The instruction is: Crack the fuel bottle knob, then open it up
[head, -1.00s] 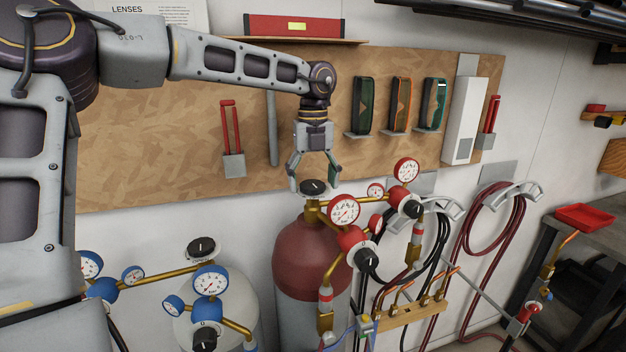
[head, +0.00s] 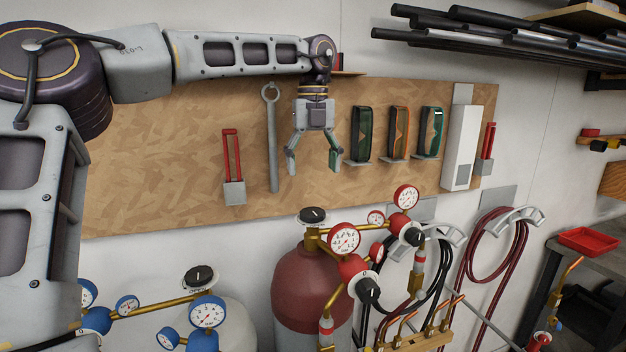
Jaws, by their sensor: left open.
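The fuel bottle (head: 300,287) is the dark red cylinder below the pegboard. Its black knob (head: 312,215) with a white mark sits on top of the brass valve. My left gripper (head: 313,166) points down in front of the board, above the knob and clearly apart from it. Its fingers are spread and nothing is between them. My right gripper is not in view.
Red-trimmed gauges (head: 344,238) and regulators crowd the bottle's right side. A pale bottle (head: 236,318) with blue gauges (head: 207,312) stands at left. A wrench (head: 271,140) and goggles (head: 362,133) hang on the board (head: 180,170). Hoses (head: 492,255) hang at right.

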